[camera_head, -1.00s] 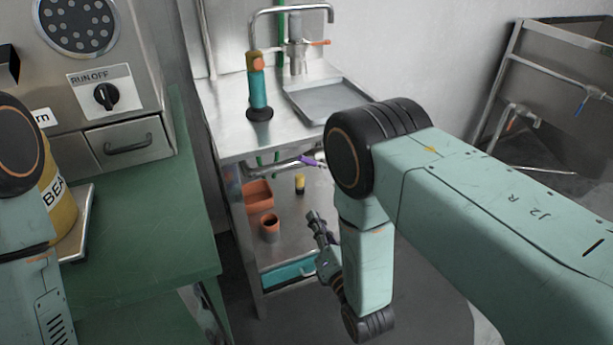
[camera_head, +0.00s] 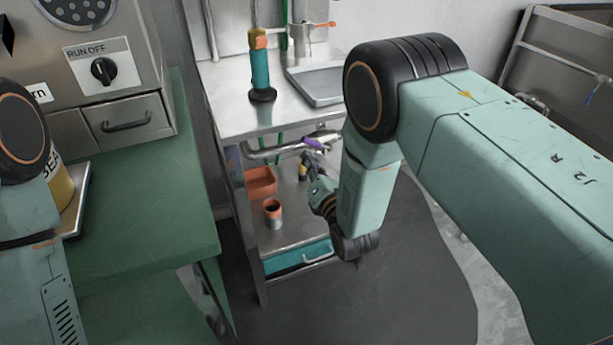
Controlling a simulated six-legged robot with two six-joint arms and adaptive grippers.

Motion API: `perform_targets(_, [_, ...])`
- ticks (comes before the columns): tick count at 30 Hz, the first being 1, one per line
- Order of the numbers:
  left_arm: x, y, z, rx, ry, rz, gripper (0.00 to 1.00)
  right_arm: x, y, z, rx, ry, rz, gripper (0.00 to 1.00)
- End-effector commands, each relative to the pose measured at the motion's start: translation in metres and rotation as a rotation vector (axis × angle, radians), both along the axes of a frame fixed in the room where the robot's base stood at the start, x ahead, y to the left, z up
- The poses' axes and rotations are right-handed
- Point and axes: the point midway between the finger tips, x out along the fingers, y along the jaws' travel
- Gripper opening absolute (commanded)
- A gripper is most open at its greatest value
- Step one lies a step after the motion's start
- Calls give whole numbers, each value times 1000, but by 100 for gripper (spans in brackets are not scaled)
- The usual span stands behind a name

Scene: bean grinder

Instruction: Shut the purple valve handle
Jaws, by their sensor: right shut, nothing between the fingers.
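The purple valve handle (camera_head: 315,144) sits on the metal pipe (camera_head: 270,152) under the sink counter, left of my right arm's elbow joint. My right gripper (camera_head: 309,160) is shut and empty. It points up, with its fingertips just below the purple handle. I cannot tell whether they touch it.
An orange bin (camera_head: 260,183) and an orange cup (camera_head: 272,212) stand on the shelf below the pipe. A teal drawer (camera_head: 298,258) is under them. A green table (camera_head: 150,215) is at the left. A teal-handled tool (camera_head: 261,70) and a tray (camera_head: 318,84) are on the counter.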

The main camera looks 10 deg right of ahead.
Motion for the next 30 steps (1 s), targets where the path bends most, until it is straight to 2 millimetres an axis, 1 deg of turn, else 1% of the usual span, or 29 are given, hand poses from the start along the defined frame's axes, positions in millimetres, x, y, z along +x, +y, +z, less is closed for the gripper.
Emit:
perform_targets(4, [0, 0, -1, 0, 0, 0, 40, 2, -4, 5, 1, 0, 0, 0])
perform_targets(17, [0, 0, 0, 0, 0, 0, 40, 2, -5, 6, 3, 0, 0, 0])
perform_targets(30, [0, 0, 3, 0, 0, 0, 40, 2, -16, 10, 51, 10, 0, 0])
